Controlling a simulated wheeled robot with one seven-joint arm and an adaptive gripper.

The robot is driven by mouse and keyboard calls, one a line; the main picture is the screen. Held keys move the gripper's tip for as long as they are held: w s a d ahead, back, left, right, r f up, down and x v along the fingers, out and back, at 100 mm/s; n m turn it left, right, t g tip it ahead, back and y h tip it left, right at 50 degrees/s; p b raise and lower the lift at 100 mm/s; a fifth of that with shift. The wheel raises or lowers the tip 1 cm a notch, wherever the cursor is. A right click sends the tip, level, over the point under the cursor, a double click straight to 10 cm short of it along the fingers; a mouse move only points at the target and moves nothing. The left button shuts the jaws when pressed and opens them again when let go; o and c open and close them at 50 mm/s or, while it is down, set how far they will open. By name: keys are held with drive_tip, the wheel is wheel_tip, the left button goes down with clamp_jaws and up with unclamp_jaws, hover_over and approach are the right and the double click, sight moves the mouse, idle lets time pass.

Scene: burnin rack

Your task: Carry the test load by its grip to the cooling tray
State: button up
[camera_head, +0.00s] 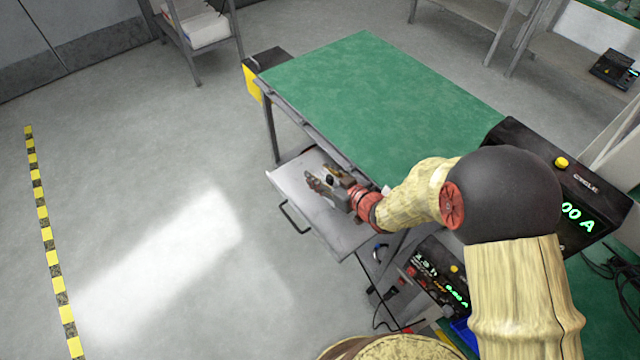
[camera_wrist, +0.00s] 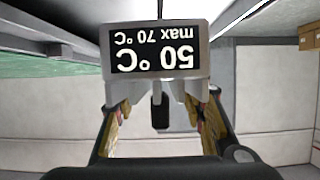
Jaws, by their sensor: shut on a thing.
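The test load (camera_wrist: 156,62) is a grey finned block with a black display, reading "50 °C" and "max 70 °C" upside down, in the wrist view. Its black grip (camera_wrist: 160,112) shows below the block, between the fingers. My gripper (camera_wrist: 161,120) is shut on the test load. In the head view my gripper (camera_head: 330,181) is over the bare metal tray (camera_head: 338,236), which sticks out from under the green bench. There the load is mostly hidden by my gripper. I cannot tell whether the load touches the tray.
The green bench top (camera_head: 385,95) is clear. A looped handle (camera_head: 291,218) is on the tray's front edge. Units with green readouts (camera_head: 580,217) stand at the right. Cables (camera_head: 384,310) hang below the tray. Open floor (camera_head: 150,200) lies to the left.

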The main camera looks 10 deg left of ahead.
drive_tip(key=shift+w+a+f+b, duration=0.2)
drive_tip(key=shift+w+f, duration=0.25)
drive_tip(key=shift+f, duration=0.05)
drive_tip(key=shift+w+a+f+b, duration=0.15)
drive_tip(key=shift+w+f, duration=0.25)
drive_tip(key=shift+f, duration=0.1)
drive_tip(key=shift+w+a+f+b, duration=0.1)
drive_tip(key=shift+w+f+b, duration=0.1)
drive_tip(key=shift+f+b, duration=1.15)
drive_tip(key=shift+f+p, duration=0.3)
drive_tip(key=shift+f, duration=0.05)
drive_tip(key=shift+f, duration=0.15)
drive_tip(key=o, duration=1.3)
drive_tip(key=shift+o, duration=0.2)
drive_tip(key=shift+s+d+r, duration=0.2)
drive_tip(key=shift+d+r, duration=0.05)
drive_tip(key=shift+r, duration=0.05)
drive_tip(key=p+v, duration=0.4)
drive_tip(key=v, duration=0.7)
drive_tip(key=shift+s+d, duration=0.15)
drive_tip(key=shift+d, duration=0.05)
